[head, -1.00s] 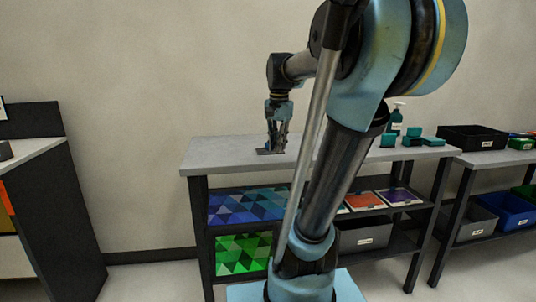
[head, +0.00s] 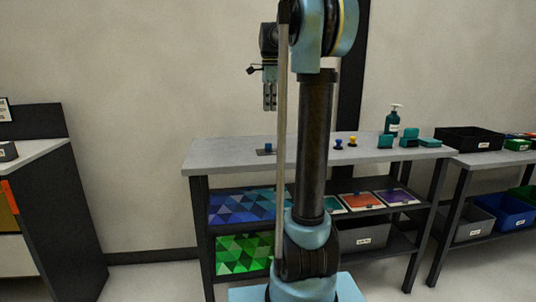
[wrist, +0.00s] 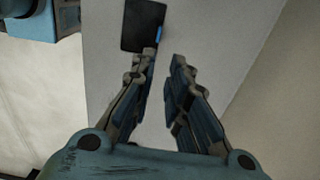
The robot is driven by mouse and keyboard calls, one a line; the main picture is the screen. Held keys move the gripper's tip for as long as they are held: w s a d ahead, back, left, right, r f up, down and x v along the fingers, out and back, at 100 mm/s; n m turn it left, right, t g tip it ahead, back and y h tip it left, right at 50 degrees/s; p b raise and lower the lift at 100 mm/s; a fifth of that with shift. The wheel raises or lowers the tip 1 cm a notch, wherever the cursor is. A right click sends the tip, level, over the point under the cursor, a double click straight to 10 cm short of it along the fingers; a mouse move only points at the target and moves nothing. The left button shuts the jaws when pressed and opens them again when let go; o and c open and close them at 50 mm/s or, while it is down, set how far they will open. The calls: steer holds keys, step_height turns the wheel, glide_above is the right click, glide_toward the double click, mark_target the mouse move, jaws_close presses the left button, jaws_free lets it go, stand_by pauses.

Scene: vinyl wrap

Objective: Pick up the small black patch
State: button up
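A small flat black patch (head: 265,152) lies on the grey table top (head: 215,155), left of my arm. A small blue piece (head: 268,146) stands at the patch. In the wrist view the black patch (wrist: 143,25) is a dark rectangle beyond my fingertips, with a blue strip (wrist: 159,34) at its right edge. My gripper (head: 270,108) hangs above the table, pointing down, clear of the patch. In the wrist view my gripper (wrist: 167,56) has its fingers apart, with nothing between them.
Two small knobs, one blue and yellow (head: 338,143) and one yellow (head: 353,141), stand right of my arm. A green pump bottle (head: 392,121) and teal blocks (head: 386,141) are farther right. A black tray (head: 470,140) sits on the adjoining table. Coloured sheets fill the shelves below.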

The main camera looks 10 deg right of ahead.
mark_target(270, 149)
steer(key=f, duration=1.6)
steer(key=shift+s+a+f, duration=0.1)
steer(key=shift+s, duration=0.1)
jaws_close()
